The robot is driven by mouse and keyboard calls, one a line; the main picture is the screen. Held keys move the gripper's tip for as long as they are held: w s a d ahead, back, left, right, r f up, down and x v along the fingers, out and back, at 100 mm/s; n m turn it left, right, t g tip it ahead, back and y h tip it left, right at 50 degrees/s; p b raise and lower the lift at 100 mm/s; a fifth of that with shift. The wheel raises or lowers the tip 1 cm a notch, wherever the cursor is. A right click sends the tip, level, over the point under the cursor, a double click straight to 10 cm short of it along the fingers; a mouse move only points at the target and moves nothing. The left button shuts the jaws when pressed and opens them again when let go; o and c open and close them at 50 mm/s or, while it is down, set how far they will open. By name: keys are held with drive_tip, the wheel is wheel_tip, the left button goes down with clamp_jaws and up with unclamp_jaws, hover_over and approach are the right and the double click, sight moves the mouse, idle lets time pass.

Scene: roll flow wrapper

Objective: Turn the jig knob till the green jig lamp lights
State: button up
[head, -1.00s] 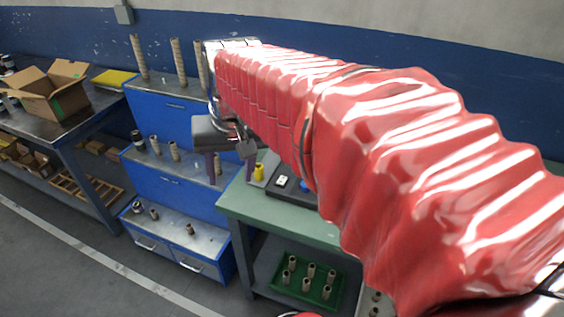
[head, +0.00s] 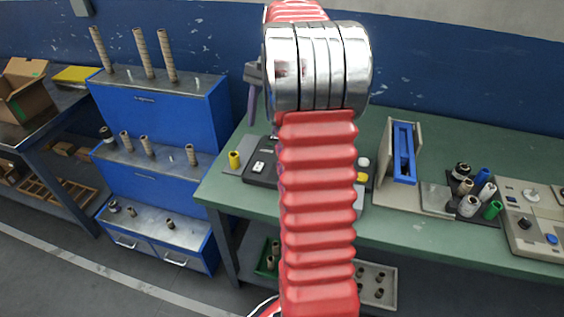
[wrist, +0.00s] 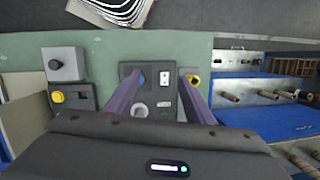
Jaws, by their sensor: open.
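In the wrist view my gripper (wrist: 161,76) has its two purple fingers spread and empty, over the black panel (wrist: 151,97). I cannot tell which control is the jig knob. In the head view one purple finger (head: 254,104) shows left of my arm, above the black panel (head: 262,171); my arm hides much there.
A yellow piece (head: 234,160) stands left of the panel. A grey stand with a blue channel (head: 404,152), a group of rolls (head: 470,190) and a control panel (head: 530,220) stand to the right on the green bench (head: 450,135). Blue stepped cabinets (head: 160,120) are at left.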

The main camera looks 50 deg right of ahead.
drive_tip(key=s+d+f+m+y, duration=0.1)
drive_tip(key=s+d+f+m, duration=0.1)
drive_tip(key=d+f, duration=0.4)
drive_tip(key=d+m, duration=0.1)
drive_tip(key=d, duration=0.3)
drive_tip(key=shift+s+d+f+y, duration=0.2)
drive_tip(key=shift+d+y, duration=0.1)
drive_tip(key=shift+y, duration=0.1)
drive_tip(key=x, duration=1.4)
drive_tip(key=shift+s+d, duration=0.1)
drive_tip(key=shift+r, duration=0.1)
drive_tip(key=shift+c, duration=0.5)
drive_tip(key=c, duration=0.9)
